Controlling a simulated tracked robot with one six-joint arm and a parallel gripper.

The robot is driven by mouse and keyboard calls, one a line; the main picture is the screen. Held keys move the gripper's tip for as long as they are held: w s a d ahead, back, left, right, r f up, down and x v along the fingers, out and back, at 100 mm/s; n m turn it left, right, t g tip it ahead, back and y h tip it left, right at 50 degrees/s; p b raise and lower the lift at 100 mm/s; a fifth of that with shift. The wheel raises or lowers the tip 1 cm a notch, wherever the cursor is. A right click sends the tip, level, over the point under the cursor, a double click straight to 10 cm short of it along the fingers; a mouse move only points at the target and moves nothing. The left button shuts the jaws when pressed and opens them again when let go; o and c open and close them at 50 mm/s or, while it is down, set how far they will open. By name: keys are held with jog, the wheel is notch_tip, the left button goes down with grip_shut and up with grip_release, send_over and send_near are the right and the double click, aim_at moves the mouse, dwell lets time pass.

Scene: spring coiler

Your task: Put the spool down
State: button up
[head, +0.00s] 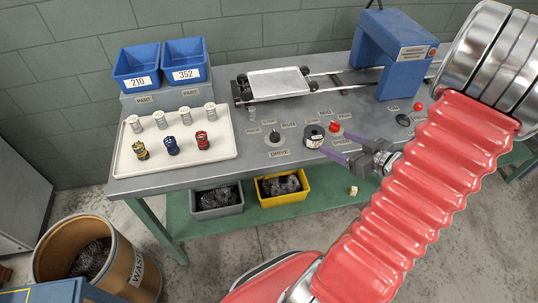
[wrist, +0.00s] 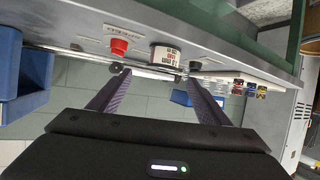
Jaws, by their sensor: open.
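The spool (head: 314,136), a short dark cylinder with a white label, stands upright on the grey bench (head: 265,112) near its front edge, among the label plates. It also shows in the wrist view (wrist: 166,55), between and just beyond my fingertips. My gripper (head: 331,147) reaches in from the right with its purple fingers open. One finger lies close to the spool in the head view; whether it touches cannot be told. In the wrist view the fingers (wrist: 157,76) are spread apart with nothing held between them.
A red button (head: 334,127) sits just right of the spool, and a black knob (head: 274,136) to its left. A white tray (head: 220,152) with springs and coloured parts lies at the left. Blue bins (head: 137,66) stand behind it. A blue machine arch (head: 392,55) stands at back right.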

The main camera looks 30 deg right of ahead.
jog(key=w+r+g+h, duration=0.2)
jog(key=w+r+h, duration=0.3)
jog(key=w+r, duration=0.2)
jog(key=w+a+r+m+g+h, duration=0.1)
jog(key=a+r+g+h, duration=0.1)
jog(key=a+r, duration=0.5)
jog(key=s+a+r+g+y, duration=0.1)
jog(key=s+a, duration=0.3)
jog(key=a, duration=0.4)
jog(key=s+a+r+g+y, duration=0.1)
jog(key=s+a+y, duration=0.2)
jog(key=a, duration=0.6)
jog(key=s+a+r+g+y, duration=0.1)
jog(key=s+a+r, duration=0.1)
jog(key=s+a, duration=0.5)
jog(key=shift+a+g+y, duration=0.3)
jog(key=shift+a+y, duration=0.1)
jog(key=shift+a, duration=0.35)
